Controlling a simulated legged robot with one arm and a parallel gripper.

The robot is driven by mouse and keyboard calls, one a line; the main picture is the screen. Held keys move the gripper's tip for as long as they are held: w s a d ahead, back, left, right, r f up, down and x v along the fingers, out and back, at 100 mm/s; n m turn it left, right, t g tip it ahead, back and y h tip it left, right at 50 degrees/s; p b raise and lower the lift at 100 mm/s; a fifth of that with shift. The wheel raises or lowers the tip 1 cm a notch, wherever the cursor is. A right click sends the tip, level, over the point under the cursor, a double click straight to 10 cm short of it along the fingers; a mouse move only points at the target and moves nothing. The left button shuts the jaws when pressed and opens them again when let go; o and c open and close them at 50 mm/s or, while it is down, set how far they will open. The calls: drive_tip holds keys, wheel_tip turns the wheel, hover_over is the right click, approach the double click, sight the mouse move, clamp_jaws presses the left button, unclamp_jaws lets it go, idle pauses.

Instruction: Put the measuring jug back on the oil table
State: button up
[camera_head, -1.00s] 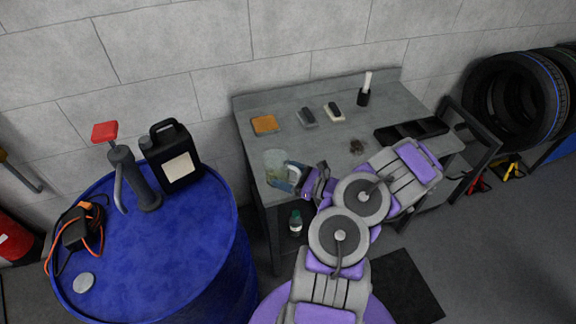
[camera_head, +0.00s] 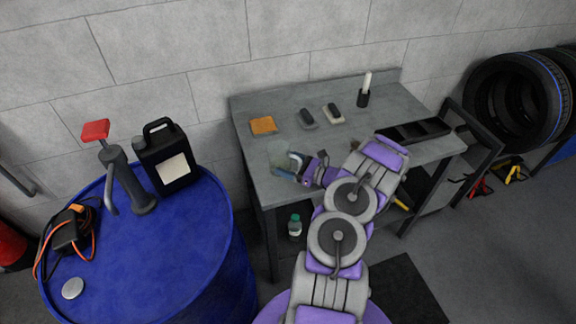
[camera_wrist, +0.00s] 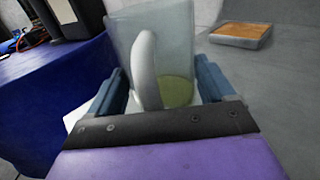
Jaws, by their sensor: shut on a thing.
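The measuring jug (camera_head: 279,155) is a clear, see-through jug with a pale handle. It is at the left part of the grey oil table (camera_head: 262,186). In the wrist view the jug (camera_wrist: 181,40) stands upright between the blue fingers, with a little yellow-green liquid at its bottom. My gripper (camera_head: 296,164) is shut on the jug from the handle side. The jug appears over the tabletop near its left front edge; I cannot tell whether its base touches the table. My arm hides part of the table's front.
An orange sponge-like block (camera_head: 263,125), two brushes or blocks (camera_head: 308,118) and a black holder (camera_head: 363,97) stand toward the table's back. A black tray (camera_head: 412,131) lies at right. A blue drum (camera_head: 150,240) with a pump and black canister (camera_head: 168,155) stands left.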

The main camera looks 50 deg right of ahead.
drive_tip(key=shift+d, duration=0.3)
drive_tip(key=o, duration=0.9)
drive_tip(key=shift+d, duration=0.2)
drive_tip(key=shift+c, duration=0.2)
drive_tip(key=shift+o, duration=1)
drive_tip(key=shift+a+r, duration=0.15)
drive_tip(key=shift+a, duration=0.45)
drive_tip(key=p+v, duration=0.3)
drive_tip(key=v, duration=0.9)
drive_tip(key=shift+w, duration=0.1)
drive_tip(key=shift+d, duration=0.25)
drive_tip(key=shift+d, duration=0.1)
drive_tip(key=shift+s, duration=0.2)
